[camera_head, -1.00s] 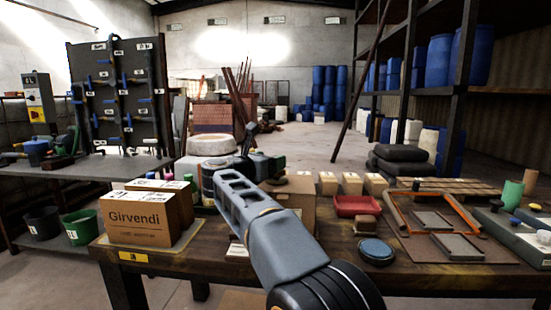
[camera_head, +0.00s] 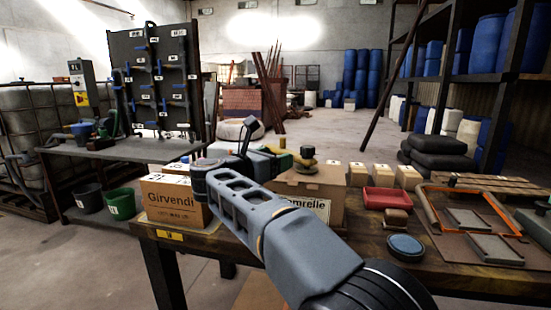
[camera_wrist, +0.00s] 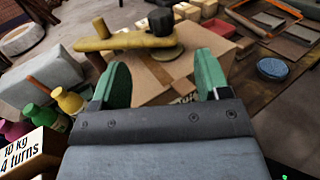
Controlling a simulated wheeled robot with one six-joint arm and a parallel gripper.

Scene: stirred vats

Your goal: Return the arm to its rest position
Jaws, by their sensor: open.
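My gripper (camera_head: 285,157) is above the workbench, just left of the top of a brown carton marked "…omrelle" (camera_head: 318,207) in the head view. In the wrist view, the green fingers of my gripper (camera_wrist: 163,72) stand wide apart with nothing held. Beyond them are the carton (camera_wrist: 155,84) and a yellow bar with a black knob (camera_wrist: 125,40), which also shows on the carton in the head view (camera_head: 306,160). My forearm crosses the bench diagonally from the lower right and covers part of the carton.
A Girvendi carton (camera_head: 172,203) stands left of my arm. Right are a red tray (camera_head: 388,199), a blue round lid (camera_head: 405,246) and an orange frame (camera_head: 500,228). Small bottles (camera_wrist: 70,101) and a "10 kg 4 turns" label (camera_wrist: 22,152) are close at left in the wrist view.

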